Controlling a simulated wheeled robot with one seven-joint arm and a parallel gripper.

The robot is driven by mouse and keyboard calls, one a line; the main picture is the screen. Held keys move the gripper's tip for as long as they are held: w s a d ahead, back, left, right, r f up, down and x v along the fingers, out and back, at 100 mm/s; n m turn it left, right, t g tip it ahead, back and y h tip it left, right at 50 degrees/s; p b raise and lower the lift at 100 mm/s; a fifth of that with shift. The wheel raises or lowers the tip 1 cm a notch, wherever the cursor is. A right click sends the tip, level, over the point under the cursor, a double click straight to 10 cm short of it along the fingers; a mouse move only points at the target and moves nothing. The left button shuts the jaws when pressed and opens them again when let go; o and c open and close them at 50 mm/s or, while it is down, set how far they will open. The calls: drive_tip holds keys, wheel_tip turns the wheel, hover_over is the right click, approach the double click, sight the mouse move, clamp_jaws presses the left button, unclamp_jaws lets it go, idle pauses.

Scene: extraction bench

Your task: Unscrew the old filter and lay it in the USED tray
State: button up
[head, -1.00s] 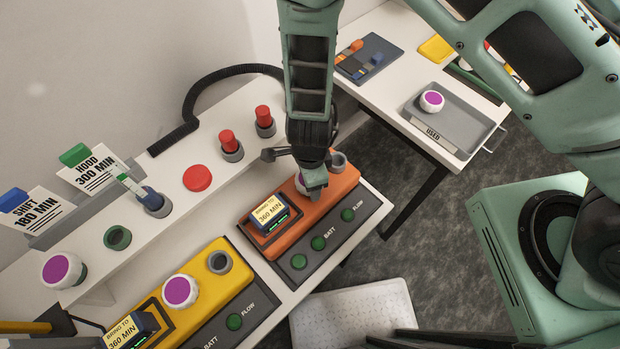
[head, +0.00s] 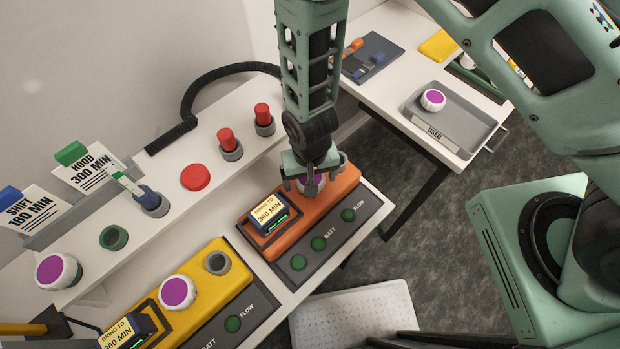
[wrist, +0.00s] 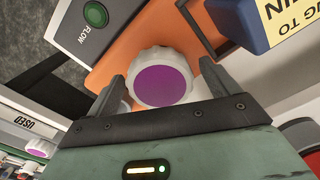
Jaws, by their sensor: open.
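A white ribbed filter with a purple top (wrist: 163,80) sits on the orange unit (head: 335,188). My gripper (head: 311,186) is over it, and in the head view the filter (head: 311,181) is partly hidden by the fingers. In the wrist view the two fingers of my gripper (wrist: 163,88) stand apart, one on each side of the filter; I cannot tell whether they touch it. The grey USED tray (head: 471,130) on the right-hand table holds one white filter with a purple top (head: 433,100).
The yellow unit (head: 232,276) at lower left bears another purple-topped filter (head: 178,292). A further one (head: 57,271) stands on the white shelf, with a red button (head: 195,177) and red-capped parts (head: 262,113). The USED tray has free room beside its filter.

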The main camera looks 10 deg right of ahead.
drive_tip(key=m, duration=0.6)
drive_tip(key=m+p, duration=0.1)
drive_tip(key=m, duration=0.3)
drive_tip(key=shift+r+m, duration=0.1)
drive_tip(key=shift+m, duration=0.3)
drive_tip(key=m+p, duration=0.1)
drive_tip(key=m, duration=0.6)
drive_tip(key=shift+p, duration=0.35)
drive_tip(key=m, duration=0.3)
drive_tip(key=shift+m, duration=0.3)
drive_tip(key=c, duration=1.1)
drive_tip(key=n+p, duration=0.1)
drive_tip(key=n, duration=0.3)
drive_tip(key=o, duration=1.2)
